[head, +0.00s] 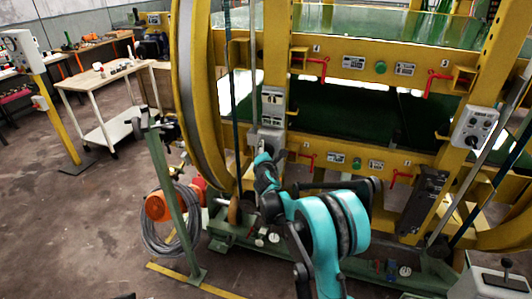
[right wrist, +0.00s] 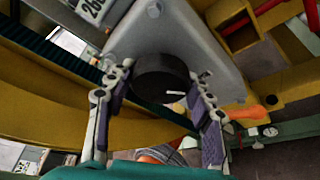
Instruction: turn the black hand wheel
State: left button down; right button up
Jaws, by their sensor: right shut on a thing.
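The black hand wheel (right wrist: 162,80) is a short, dark round knob with a white mark, on a grey tapered bracket (right wrist: 185,30). It shows in the right wrist view, upper middle. My right gripper (right wrist: 161,92) is shut on it, one finger at its left side and one at its right. In the head view my right gripper (head: 264,166) is at the grey housing on the yellow frame post, and it hides the wheel there. My left gripper is not in view.
The yellow ring machine (head: 355,77) fills the right side, with red handles (head: 317,68) on its beams. A green post (head: 172,200) with a coiled hose (head: 170,235) stands left of my right arm. A white trolley (head: 105,85) is farther left, with open floor between.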

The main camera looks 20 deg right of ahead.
jog(key=o, duration=1.2)
jog(key=v, duration=1.2)
jog(key=shift+f, duration=0.1)
